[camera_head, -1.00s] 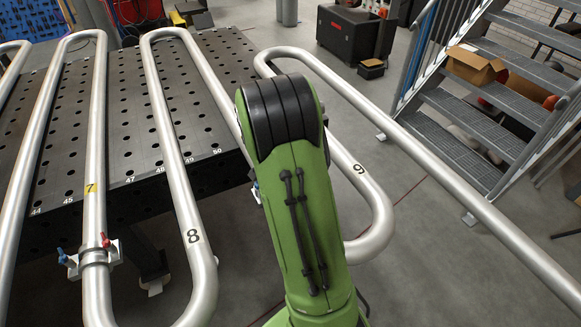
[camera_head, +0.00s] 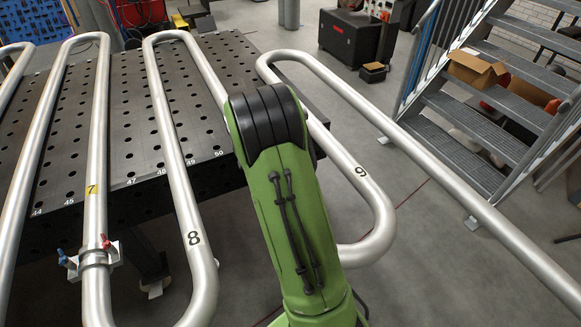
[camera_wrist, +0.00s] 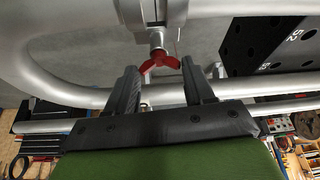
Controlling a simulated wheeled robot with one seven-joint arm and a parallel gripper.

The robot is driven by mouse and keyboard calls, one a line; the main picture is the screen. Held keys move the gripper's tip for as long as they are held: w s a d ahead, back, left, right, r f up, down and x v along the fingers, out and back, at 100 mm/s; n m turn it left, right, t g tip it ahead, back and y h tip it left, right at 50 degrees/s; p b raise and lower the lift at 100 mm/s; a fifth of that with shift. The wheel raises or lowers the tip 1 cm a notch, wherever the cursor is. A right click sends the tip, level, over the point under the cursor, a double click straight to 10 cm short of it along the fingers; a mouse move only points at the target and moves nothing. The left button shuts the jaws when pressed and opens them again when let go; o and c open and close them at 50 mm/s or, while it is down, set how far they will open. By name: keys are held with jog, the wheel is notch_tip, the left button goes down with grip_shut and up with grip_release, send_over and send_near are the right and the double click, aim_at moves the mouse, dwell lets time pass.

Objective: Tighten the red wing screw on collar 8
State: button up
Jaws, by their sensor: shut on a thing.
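In the wrist view a red wing screw (camera_wrist: 160,61) points down from a grey metal collar (camera_wrist: 154,14) clamped at a steel pipe. My green arm blocks part of the view, and neither my gripper nor the held screw shows there. No number is readable on the collar in the wrist view.
A collar (camera_head: 95,259) with a red and a blue wing screw sits on the pipe marked 7 (camera_head: 91,189). The perforated black table (camera_head: 130,150) lies under the coils. The pipe bend marked 9 (camera_head: 372,205) runs close to the right of my arm. Metal stairs (camera_head: 475,120) stand farther right.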

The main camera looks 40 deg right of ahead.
jog(key=shift+w+r, duration=0.15)
jog(key=shift+r, duration=0.05)
jog(key=o, duration=0.9)
jog(key=shift+o, duration=0.8)
jog(key=shift+f, duration=0.1)
jog(key=s+p+v, duration=0.1)
jog(key=p+v, duration=0.2)
jog(key=v, duration=1.2)
jog(key=shift+w+a+r, duration=0.2)
jog(key=shift+w+r, duration=0.15)
